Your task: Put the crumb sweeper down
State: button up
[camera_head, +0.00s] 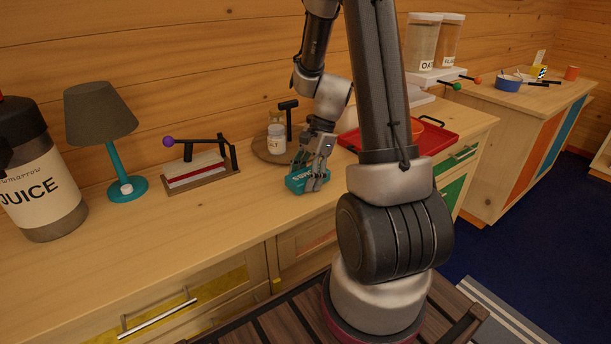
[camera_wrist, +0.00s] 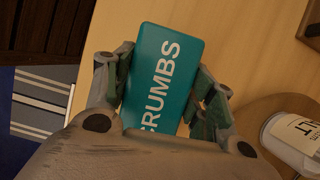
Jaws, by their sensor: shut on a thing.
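The crumb sweeper is a teal block with white "CRUMBS" lettering. In the head view the crumb sweeper (camera_head: 302,183) is low over the wooden counter near its front edge; I cannot tell if it touches the wood. My gripper (camera_head: 318,170) is above it and shut on it. In the wrist view the crumb sweeper (camera_wrist: 165,75) lies between the two fingers of my gripper (camera_wrist: 165,90), one on each long side. Its near end is hidden by the gripper's body.
A round wooden board (camera_head: 262,150) with a jar (camera_head: 276,138) stands just behind. A slicer-like device (camera_head: 200,172), a lamp (camera_head: 122,187) and a juice dispenser (camera_head: 45,195) are to the left. A red tray (camera_head: 440,142) is to the right. The counter's front left is clear.

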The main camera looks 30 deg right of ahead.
jog(key=o, duration=1)
jog(key=shift+f, duration=0.2)
jog(key=v, duration=0.5)
jog(key=a+v, duration=0.1)
jog(key=v, duration=0.2)
jog(key=shift+a+r, duration=0.1)
jog(key=shift+r, duration=0.15)
jog(key=shift+s+a+r+n+t+h, duration=0.8)
jog(key=shift+s+r+n, duration=1.75)
jog(key=shift+s+n, duration=0.3)
jog(key=shift+s+a+r+n+t+h, duration=0.8)
jog(key=shift+s+r+n, duration=1.75)
jog(key=shift+s+n, duration=0.2)
jog(key=shift+s+a+r+n+t+h, duration=0.7)
jog(key=shift+s+r+n+t, duration=0.1)
jog(key=shift+s+r+n, duration=1.9)
jog(key=shift+f, duration=0.15)
